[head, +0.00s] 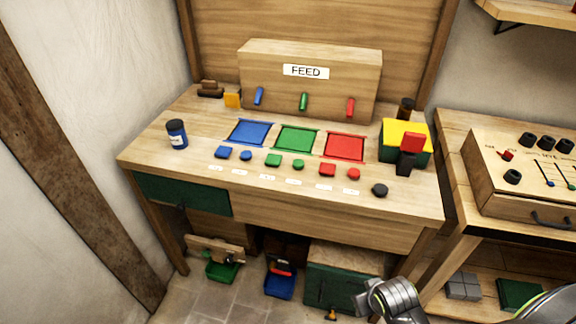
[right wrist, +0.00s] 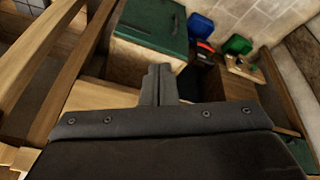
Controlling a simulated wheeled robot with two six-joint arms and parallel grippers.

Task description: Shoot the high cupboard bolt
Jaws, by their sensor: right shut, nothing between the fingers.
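I cannot make out a high cupboard or its bolt in either view. A low cupboard with a green front (head: 345,285) stands under the desk, and its green face also shows in the right wrist view (right wrist: 150,28). A small brass-coloured piece shows at its foot. My right gripper (right wrist: 160,72) is shut and empty, in front of this low cupboard in the right wrist view. In the head view only grey parts of my right arm show at the bottom right. My left gripper is in neither view.
The wooden desk (head: 190,155) bears a FEED box (head: 310,85), coloured trays and buttons, a blue jar (head: 176,134) and a yellow-topped box (head: 395,130). Blue and green bins stand on the floor underneath. A control panel (head: 520,170) stands right; a shelf (head: 530,12) hangs upper right.

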